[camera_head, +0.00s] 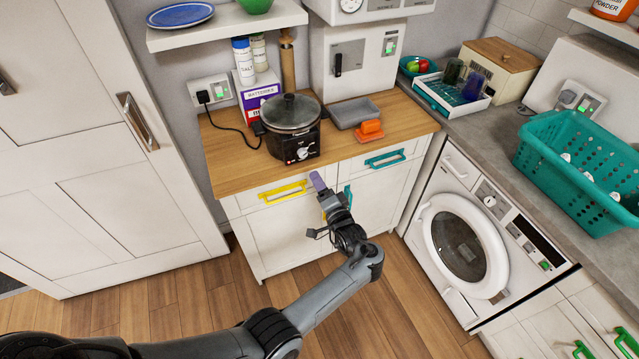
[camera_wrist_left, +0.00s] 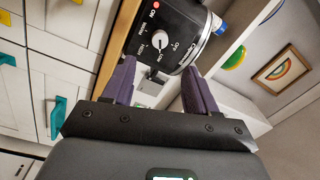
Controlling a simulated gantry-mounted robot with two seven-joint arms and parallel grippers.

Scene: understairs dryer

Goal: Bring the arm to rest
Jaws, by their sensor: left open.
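My left arm comes in from the bottom left in the head view, and its gripper (camera_head: 322,184) is in front of the cabinet's drawer fronts, near the yellow handle. In the left wrist view the two purple fingers (camera_wrist_left: 158,85) are spread apart with nothing between them. The black slow cooker (camera_head: 291,128) stands on the wooden top beyond the gripper; its dial side (camera_wrist_left: 165,38) shows past the fingers in the left wrist view. My right gripper is not in view.
The cabinet (camera_head: 230,181) has a yellow handle (camera_head: 283,193) and teal handles (camera_head: 384,159). A washing machine (camera_head: 463,245) and a teal basket (camera_head: 560,172) are at the right. A white wardrobe (camera_head: 80,150) stands at the left. Wooden floor (camera_head: 180,310) is clear in front.

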